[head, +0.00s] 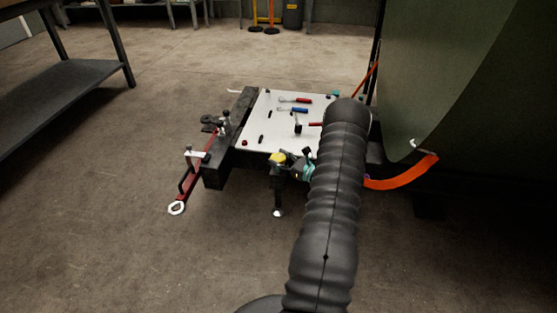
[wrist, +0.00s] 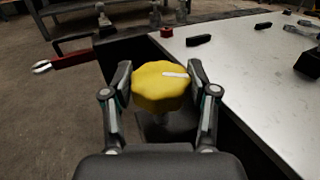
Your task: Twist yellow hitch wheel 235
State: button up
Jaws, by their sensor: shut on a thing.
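The yellow hitch wheel (wrist: 158,88) is a lobed knob with a white mark on its top. In the wrist view it sits between the two fingers of my gripper (wrist: 160,85), which is shut on its sides. The wheel stands beside the edge of the white-topped cart, on a stem that is mostly hidden below it. In the head view the wheel (head: 278,158) is small, at the front edge of the cart. My gripper (head: 290,168) is beside it there, partly hidden by my dark ribbed arm.
The white cart top (head: 262,138) holds several hand tools, with red and blue handles among them. A red tow bar (head: 187,180) with a ring end sticks out at left. A large green curved panel (head: 450,60) and an orange strip (head: 405,178) stand right.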

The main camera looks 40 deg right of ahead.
jog(key=shift+a+m+t+h+b, duration=0.15)
jog(key=shift+m+h+b, duration=0.25)
jog(key=shift+m+h, duration=0.85)
jog(key=shift+m+t+h+b, duration=0.15)
jog(key=shift+m+h+b, duration=0.35)
jog(key=shift+h, duration=1.25)
jog(key=o, duration=1.2)
jog(key=shift+c, duration=0.2)
jog(key=s, duration=1.2)
jog(key=shift+a, duration=0.25)
